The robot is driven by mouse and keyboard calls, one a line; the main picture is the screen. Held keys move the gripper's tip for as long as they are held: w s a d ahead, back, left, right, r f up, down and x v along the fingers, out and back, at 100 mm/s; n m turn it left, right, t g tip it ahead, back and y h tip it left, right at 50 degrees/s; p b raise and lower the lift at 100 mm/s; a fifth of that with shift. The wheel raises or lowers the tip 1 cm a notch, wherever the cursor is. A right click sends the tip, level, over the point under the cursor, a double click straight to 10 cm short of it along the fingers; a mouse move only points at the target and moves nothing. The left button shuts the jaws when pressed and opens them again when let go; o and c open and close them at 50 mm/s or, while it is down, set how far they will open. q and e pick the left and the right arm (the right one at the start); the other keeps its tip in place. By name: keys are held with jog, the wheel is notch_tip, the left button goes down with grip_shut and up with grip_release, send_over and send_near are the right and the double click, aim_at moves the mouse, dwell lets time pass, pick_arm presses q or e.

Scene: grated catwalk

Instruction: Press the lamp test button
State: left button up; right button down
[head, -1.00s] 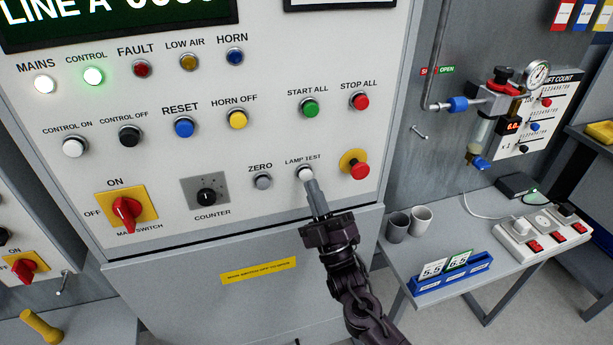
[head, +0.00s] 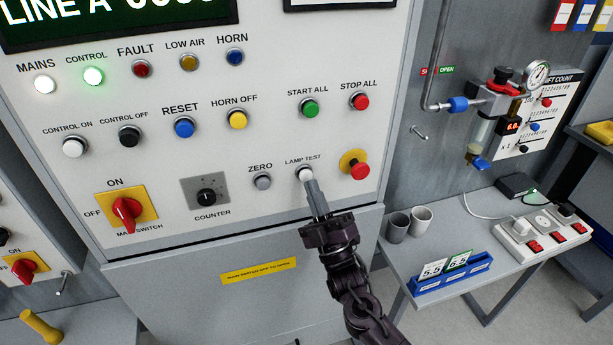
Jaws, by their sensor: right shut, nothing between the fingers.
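The lamp test button (head: 305,173) is a white round button under the label LAMP TEST, low on the light grey control panel (head: 270,140). My right gripper (head: 313,186) is shut and empty, with its fingertips right at the lower edge of the button. The tips overlap the button's lower part in the picture; I cannot tell whether they touch it or press it. The MAINS lamp (head: 44,84) glows white and the CONTROL lamp (head: 93,76) glows green. The FAULT (head: 142,68), LOW AIR (head: 189,62) and HORN (head: 235,57) lamps look dark. My left gripper does not show.
The grey ZERO button (head: 263,181) is close on the left. A red mushroom button on a yellow plate (head: 358,169) is close on the right. The red main switch (head: 126,212) is further left. A side table with cups (head: 421,218) stands at right.

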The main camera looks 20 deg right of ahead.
jog(key=shift+w, duration=0.2)
dwell(0.4)
jog(key=shift+w+b, duration=0.25)
jog(key=shift+b, duration=0.05)
jog(key=shift+w+b, duration=0.55)
jog(key=shift+w, duration=0.25)
dwell(0.8)
jog(key=shift+s, duration=0.2)
jog(key=shift+s+p, duration=0.55)
jog(key=shift+s, duration=0.5)
jog(key=shift+s, duration=0.1)
jog(key=shift+s+d+p, duration=0.1)
jog(key=shift+s+p, duration=0.9)
jog(key=shift+s, duration=1.4)
